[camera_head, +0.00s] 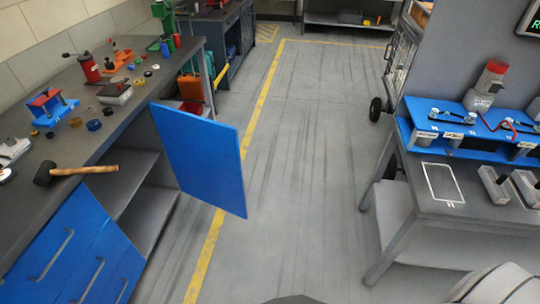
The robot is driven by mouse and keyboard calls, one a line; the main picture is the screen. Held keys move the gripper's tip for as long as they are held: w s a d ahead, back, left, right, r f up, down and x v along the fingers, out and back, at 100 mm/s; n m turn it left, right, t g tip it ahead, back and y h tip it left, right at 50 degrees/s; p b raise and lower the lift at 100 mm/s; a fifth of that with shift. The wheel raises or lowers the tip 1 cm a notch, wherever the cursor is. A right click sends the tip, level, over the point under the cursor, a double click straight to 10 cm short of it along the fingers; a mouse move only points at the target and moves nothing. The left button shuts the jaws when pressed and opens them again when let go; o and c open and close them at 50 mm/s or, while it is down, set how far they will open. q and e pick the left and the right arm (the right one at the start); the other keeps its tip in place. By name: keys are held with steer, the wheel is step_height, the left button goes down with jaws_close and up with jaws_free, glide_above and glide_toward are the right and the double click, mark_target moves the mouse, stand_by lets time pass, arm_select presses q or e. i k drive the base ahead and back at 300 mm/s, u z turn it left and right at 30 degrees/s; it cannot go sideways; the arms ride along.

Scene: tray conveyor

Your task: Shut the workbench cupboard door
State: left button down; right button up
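The workbench (120,120) runs along the left side with a dark top and blue drawer fronts. Its blue cupboard door (205,160) stands wide open, swung out over the floor from the far side of the opening. The open cupboard (135,180) shows grey shelves inside that look empty. The door's handle does not show from this side. Neither of my grippers is in view, and nothing touches the door.
A mallet (75,172) and several small tools lie on the workbench top. A second table (440,195) with a blue rack stands at the right. The grey floor (300,180) between them is clear, with a yellow line along it.

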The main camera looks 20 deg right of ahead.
mark_target(204, 154)
steer(key=z, duration=1.1)
steer(key=i, duration=3.9)
steer(key=u, duration=3.5)
